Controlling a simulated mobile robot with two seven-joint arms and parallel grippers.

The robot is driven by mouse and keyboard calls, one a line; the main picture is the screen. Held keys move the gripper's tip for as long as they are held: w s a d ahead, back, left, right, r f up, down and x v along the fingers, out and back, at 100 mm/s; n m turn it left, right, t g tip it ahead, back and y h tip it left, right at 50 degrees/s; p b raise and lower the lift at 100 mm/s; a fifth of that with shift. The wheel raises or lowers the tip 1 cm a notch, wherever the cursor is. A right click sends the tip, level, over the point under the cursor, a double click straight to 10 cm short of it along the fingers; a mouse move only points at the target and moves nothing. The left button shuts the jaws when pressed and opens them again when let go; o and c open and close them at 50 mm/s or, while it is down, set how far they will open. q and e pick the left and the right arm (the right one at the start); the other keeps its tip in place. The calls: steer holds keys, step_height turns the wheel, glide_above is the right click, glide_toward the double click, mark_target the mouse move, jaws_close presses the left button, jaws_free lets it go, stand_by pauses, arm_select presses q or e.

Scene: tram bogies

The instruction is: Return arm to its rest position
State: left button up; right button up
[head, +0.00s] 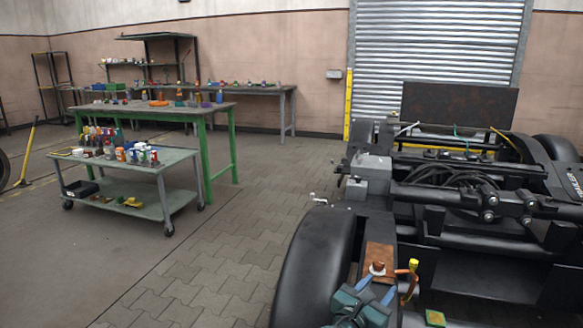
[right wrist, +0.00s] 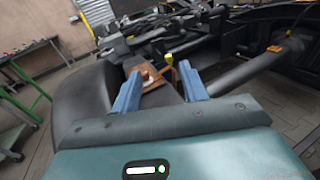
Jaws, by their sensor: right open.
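My right gripper (head: 377,286) shows at the bottom of the head view, above the black bogie (head: 460,215) near its wheel. Its two blue fingers stand apart with nothing between them; the right wrist view also shows the gap between the fingertips (right wrist: 160,84). I cannot tell whether the fingers touch anything. My left gripper is out of view.
The black wheel (head: 312,262) is close to the left of my right gripper. A small yellow-green block (head: 435,318) is at the right. A grey cart (head: 130,195) and green-legged workbench (head: 160,112) stand at the left. Paved floor between them and the bogie is clear.

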steer(key=s+f+m+g+y+p, duration=0.3)
steer(key=s+f+m+y+p, duration=0.55)
steer(key=s, duration=0.45)
arm_select(q)
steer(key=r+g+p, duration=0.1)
steer(key=p, duration=0.1)
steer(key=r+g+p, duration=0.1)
steer(key=p, duration=0.2)
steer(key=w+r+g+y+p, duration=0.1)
steer(key=p, duration=0.2)
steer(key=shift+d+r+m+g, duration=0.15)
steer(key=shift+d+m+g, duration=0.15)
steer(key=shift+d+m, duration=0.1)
arm_select(e)
steer(key=s+a+r+m+y, duration=0.2)
steer(key=s+r+m+y, duration=0.1)
steer(key=s+m, duration=0.5)
steer(key=s+a+r+m+y, duration=0.2)
steer(key=s+r+m+y, duration=0.1)
steer(key=s+r+m, duration=0.3)
steer(key=s+m, duration=0.2)
steer(key=shift+s+a+r, duration=0.2)
steer(key=shift+s+r, duration=0.1)
steer(key=shift+s, duration=0.1)
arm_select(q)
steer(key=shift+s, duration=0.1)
